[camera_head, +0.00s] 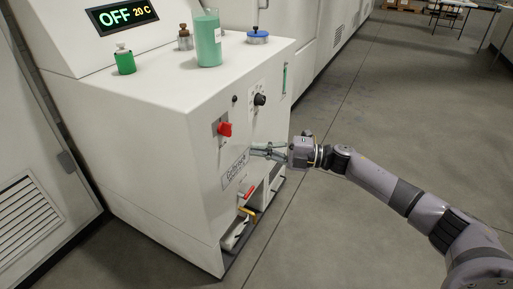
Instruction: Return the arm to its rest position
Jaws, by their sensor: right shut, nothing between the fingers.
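My right arm comes in from the lower right, and my right gripper (262,152) is beside the front of the white machine (150,130). The gripper is shut with nothing held, below the black knob (260,99) and to the right of the red switch (225,129). I cannot tell whether the fingertips touch the panel. A label (235,170) sits just left of and below the fingertips. My left gripper is not in view.
On the machine stand a green container (208,42), a small green bottle (125,62), a brown weight-like item (185,40) and a blue-lidded dish (257,37). Red and yellow handles (247,202) stick out low.

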